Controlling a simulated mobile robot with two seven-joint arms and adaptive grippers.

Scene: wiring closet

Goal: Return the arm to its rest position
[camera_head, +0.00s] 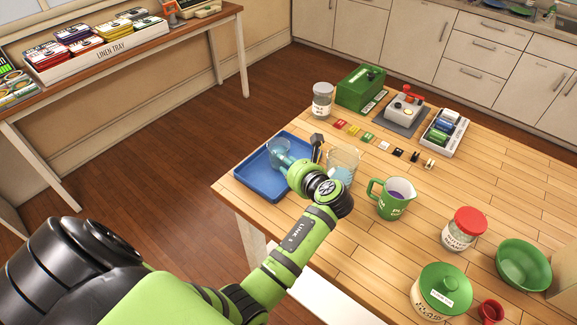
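My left arm comes in from the lower left and reaches over the near left corner of the wooden table (376,262). Its wrist is beside the blue tray (262,188). Only a dark part of my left gripper (316,147) shows past the wrist; the fingertips are mostly hidden, so I cannot tell whether it is open or holds anything. A clear glass vessel with pale blue in it (279,150) is at the tray, close to the gripper. A glass beaker (343,163) stands just right of the wrist. My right gripper is out of view.
A green measuring jug (391,200), a red-lidded jar (464,229), a green-lidded canister (441,292) and a green bowl (524,266) stand to the right. A lidded jar (322,101) and a green box (360,88) are behind. Open floor lies left of the table.

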